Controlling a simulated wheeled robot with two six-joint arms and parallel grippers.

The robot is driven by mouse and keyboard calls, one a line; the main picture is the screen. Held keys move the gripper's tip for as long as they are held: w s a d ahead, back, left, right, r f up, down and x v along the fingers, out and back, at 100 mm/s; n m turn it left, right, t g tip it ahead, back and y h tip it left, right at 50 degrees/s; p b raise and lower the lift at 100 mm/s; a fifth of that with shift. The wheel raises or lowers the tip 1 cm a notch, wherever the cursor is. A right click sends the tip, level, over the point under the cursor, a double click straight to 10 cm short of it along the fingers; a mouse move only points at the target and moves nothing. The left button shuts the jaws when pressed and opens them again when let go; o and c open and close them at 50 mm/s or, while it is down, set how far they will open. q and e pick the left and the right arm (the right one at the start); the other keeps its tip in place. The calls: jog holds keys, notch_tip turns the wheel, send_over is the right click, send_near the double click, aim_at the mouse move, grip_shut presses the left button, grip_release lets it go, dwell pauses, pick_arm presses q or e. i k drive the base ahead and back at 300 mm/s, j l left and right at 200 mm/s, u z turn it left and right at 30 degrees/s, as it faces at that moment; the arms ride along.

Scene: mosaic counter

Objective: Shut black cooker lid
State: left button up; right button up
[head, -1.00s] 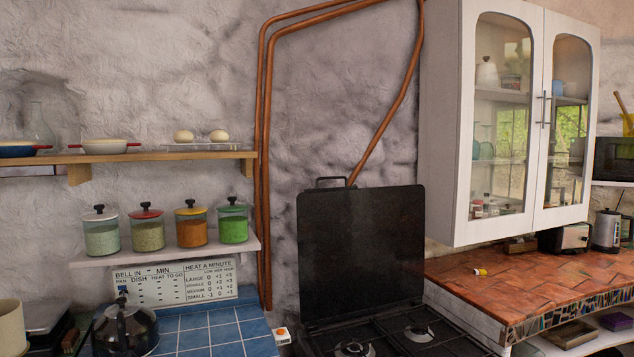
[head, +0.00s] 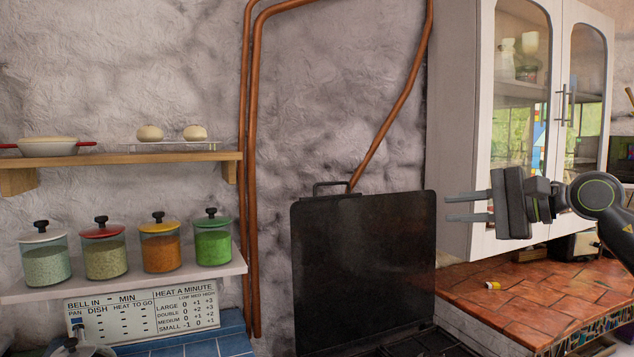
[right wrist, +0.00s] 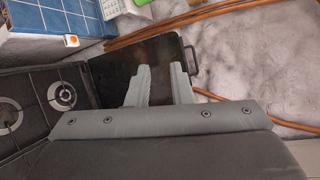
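The black cooker lid (head: 364,262) stands upright against the wall behind the hob, with a handle (head: 336,187) on its top edge. It also shows in the right wrist view (right wrist: 115,72), beyond my fingers. The hob with its burners shows in the right wrist view (right wrist: 40,110). My right gripper (head: 448,208) is open and empty, its two fingers pointing left, just right of the lid's upper right edge in the head view. Its fingers also show in the right wrist view (right wrist: 160,78), apart with nothing between them. My left gripper is not in view.
A white glass-door cabinet (head: 465,130) hangs right of the lid, close behind my right arm. A tiled counter (head: 540,300) is below it. A shelf (head: 150,280) with several jars is at left. Copper pipes (head: 250,180) run up the wall.

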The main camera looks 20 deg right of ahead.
aim_at(363, 267)
jog(key=i, duration=1.25)
